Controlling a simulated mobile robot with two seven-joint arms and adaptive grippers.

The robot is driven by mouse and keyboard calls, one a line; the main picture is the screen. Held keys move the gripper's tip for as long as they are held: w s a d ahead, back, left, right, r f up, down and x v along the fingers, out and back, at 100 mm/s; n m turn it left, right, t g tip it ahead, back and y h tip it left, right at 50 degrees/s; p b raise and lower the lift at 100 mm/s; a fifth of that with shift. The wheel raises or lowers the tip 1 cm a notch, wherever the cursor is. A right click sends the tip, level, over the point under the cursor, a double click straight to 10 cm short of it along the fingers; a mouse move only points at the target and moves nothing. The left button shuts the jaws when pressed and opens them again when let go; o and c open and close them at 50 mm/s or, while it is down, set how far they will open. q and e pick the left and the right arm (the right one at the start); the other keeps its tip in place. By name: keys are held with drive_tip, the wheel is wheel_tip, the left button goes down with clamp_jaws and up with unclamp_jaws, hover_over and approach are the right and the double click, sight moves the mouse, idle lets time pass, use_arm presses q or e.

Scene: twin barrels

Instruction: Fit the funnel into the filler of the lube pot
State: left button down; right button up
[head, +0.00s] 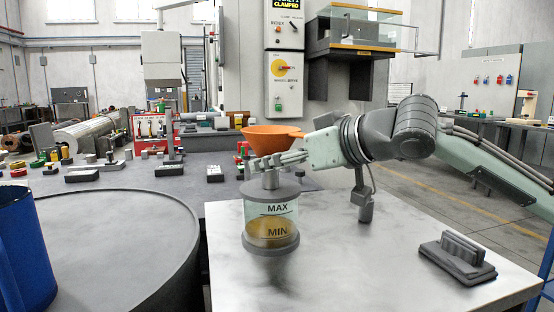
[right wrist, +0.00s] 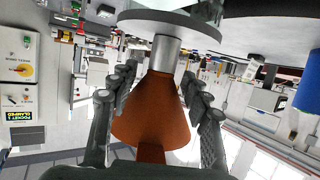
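The orange funnel (head: 270,137) stands upright above the lube pot (head: 271,220), a clear jar with MAX and MIN marks and amber liquid low inside. In the right wrist view the funnel (right wrist: 152,112) tapers to the pot's metal filler neck (right wrist: 166,53), its narrow end meeting the neck's mouth; how deep it sits is hidden. My right gripper (head: 262,162) is around the funnel's lower cone, just above the pot. In the right wrist view its fingers (right wrist: 159,72) stand on both sides of the cone, with a gap visible at the left finger. My left gripper is out of view.
The pot stands on a pale metal table (head: 350,270). A dark grey block with an upright fin (head: 457,258) lies at its right. A large grey drum top (head: 110,235) and a blue container (head: 22,255) are at left. A cluttered bench is behind.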

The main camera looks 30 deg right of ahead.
drive_tip(key=shift+s+r, duration=0.1)
drive_tip(key=shift+s+r, duration=0.2)
drive_tip(key=shift+s, duration=0.25)
drive_tip(key=v, duration=1.1)
drive_tip(key=shift+d+f, duration=0.1)
